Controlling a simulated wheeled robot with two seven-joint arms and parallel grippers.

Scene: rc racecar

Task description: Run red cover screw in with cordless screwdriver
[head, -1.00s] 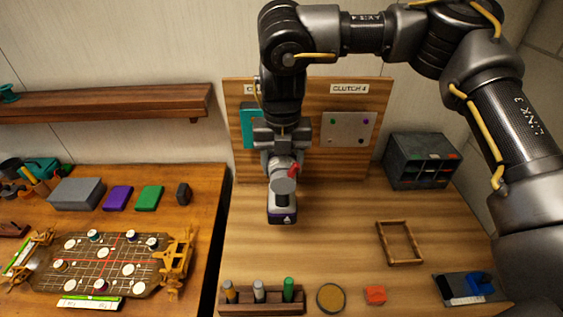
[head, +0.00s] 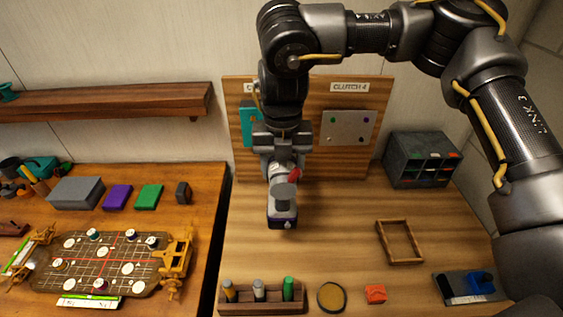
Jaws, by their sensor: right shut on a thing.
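My right gripper (head: 282,160) comes down from above in the middle of the head view. It is shut on the cordless screwdriver (head: 283,205), a grey tool with a red part and a dark purple-banded base. The screwdriver is in front of the upright wooden board (head: 305,165). A teal plate (head: 247,125) on the board is partly hidden behind my right arm. A silver plate (head: 348,130) with small green and purple spots sits under the "CLUTCH 4" label. I cannot make out the red cover screw or the screwdriver's tip. My left gripper is not in view.
A wooden rack (head: 262,309) with several handled tools, a round tan dish (head: 331,297), a red block (head: 375,294) and an empty wooden frame (head: 399,242) are on the table. A dark compartment bin (head: 421,160) stands back right. The left table holds a track board (head: 100,262).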

